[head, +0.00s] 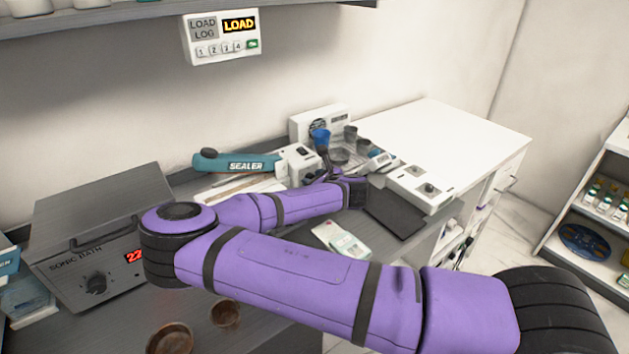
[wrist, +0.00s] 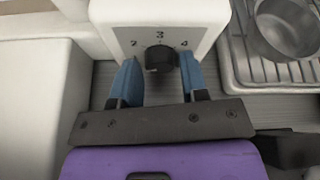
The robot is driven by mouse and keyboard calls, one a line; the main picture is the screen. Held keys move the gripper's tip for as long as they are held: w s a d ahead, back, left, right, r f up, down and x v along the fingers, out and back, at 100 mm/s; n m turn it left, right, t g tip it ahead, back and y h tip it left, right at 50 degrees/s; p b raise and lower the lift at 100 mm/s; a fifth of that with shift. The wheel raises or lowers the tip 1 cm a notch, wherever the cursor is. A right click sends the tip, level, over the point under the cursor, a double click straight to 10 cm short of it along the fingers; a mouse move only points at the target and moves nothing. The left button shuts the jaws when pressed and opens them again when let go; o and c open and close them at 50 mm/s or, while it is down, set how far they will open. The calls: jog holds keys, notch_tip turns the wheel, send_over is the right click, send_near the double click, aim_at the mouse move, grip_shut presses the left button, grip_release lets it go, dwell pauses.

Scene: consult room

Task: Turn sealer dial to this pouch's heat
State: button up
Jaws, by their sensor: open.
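The sealer (head: 241,163) has a teal arm marked SEALER and a white end housing (head: 297,163). In the wrist view, the housing front (wrist: 115,17) carries a black dial (wrist: 160,58) with the numbers 2, 3 and 4 around its top. I cannot clearly tell where its pointer is.
A sonic bath (head: 97,250) stands at the left. A metal tray with cups (head: 345,150) is right of the sealer. A white device with a knob (head: 421,188) and a dark mat (head: 395,214) lie farther right. Brown bowls (head: 171,338) are in front.

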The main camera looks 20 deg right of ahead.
jog(key=shift+c, duration=0.3)
jog(key=c, duration=0.6)
jog(key=m+y, duration=0.2)
jog(key=m, duration=0.1)
jog(key=shift+d, duration=0.1)
jog(key=m+y, duration=0.3)
jog(key=m, duration=0.1)
jog(key=shift+f+g, duration=0.1)
jog(key=shift+g, duration=0.2)
jog(key=shift+m, duration=0.4)
